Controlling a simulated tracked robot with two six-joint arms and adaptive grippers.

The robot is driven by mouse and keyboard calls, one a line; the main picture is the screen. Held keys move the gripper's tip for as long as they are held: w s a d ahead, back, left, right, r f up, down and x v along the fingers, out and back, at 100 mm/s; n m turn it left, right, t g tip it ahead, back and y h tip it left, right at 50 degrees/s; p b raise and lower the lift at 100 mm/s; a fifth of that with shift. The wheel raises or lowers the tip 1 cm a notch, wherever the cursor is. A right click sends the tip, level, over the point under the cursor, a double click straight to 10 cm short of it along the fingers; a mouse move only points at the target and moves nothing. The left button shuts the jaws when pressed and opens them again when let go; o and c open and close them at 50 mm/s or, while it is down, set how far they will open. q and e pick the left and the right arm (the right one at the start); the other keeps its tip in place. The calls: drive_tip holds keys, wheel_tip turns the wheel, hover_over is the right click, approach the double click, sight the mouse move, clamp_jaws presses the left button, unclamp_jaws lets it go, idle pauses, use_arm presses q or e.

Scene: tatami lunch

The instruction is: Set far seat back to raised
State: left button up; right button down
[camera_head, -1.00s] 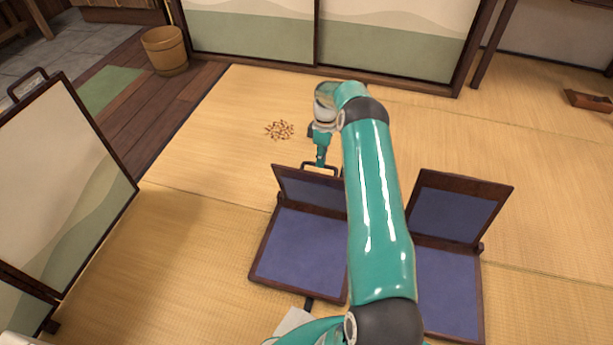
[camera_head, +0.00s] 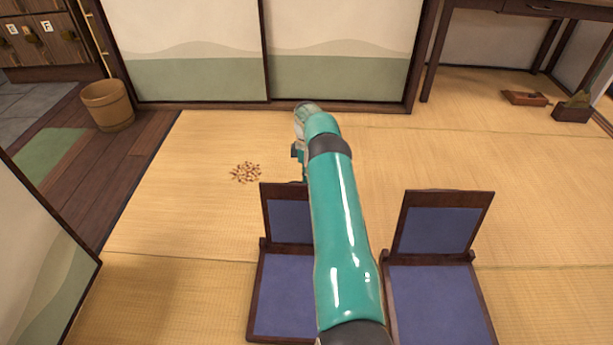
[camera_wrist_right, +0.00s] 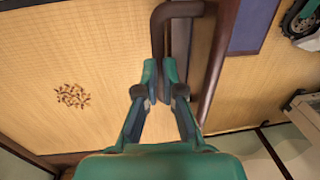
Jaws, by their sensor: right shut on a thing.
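A floor seat with a dark wood frame and blue pads stands in the head view, partly behind my right arm. Its seat back (camera_head: 289,221) stands up from its seat pad (camera_head: 283,295), at about the slant of the neighbouring seat's back. My right gripper (camera_wrist_right: 158,78) is shut on the dark handle (camera_wrist_right: 182,9) at the top of this seat back, as the right wrist view shows. In the head view the fingers and handle are mostly hidden behind my arm. My left gripper is out of view.
A second blue floor seat (camera_head: 438,305), its back (camera_head: 440,230) up, stands close on the right. Small brown pieces (camera_head: 246,172) lie on the tatami beyond. A wooden bucket (camera_head: 107,106) stands far left, and a folding screen (camera_head: 40,265) is near left. Sliding panels close the back.

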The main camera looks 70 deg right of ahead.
sight(302, 189)
drive_tip(key=shift+y, duration=0.5)
drive_tip(key=a+f, duration=0.1)
drive_tip(key=f, duration=0.1)
drive_tip(key=a+f, duration=0.1)
drive_tip(key=shift+w+a+f, duration=0.2)
drive_tip(key=shift+w+a, duration=0.05)
drive_tip(key=shift+a, duration=0.1)
drive_tip(key=c, duration=1.7)
unclamp_jaws()
drive_tip(key=o, duration=0.5)
drive_tip(key=shift+w+d+f, duration=0.1)
drive_tip(key=shift+d+f, duration=0.1)
drive_tip(key=shift+f, duration=0.35)
drive_tip(key=shift+r, duration=0.4)
drive_tip(key=shift+s+d+r, duration=0.15)
drive_tip(key=shift+s+d, duration=0.05)
drive_tip(key=shift+s, duration=0.05)
drive_tip(key=shift+v, duration=3.5)
drive_tip(key=shift+w+a, duration=0.1)
drive_tip(key=shift+w, duration=0.05)
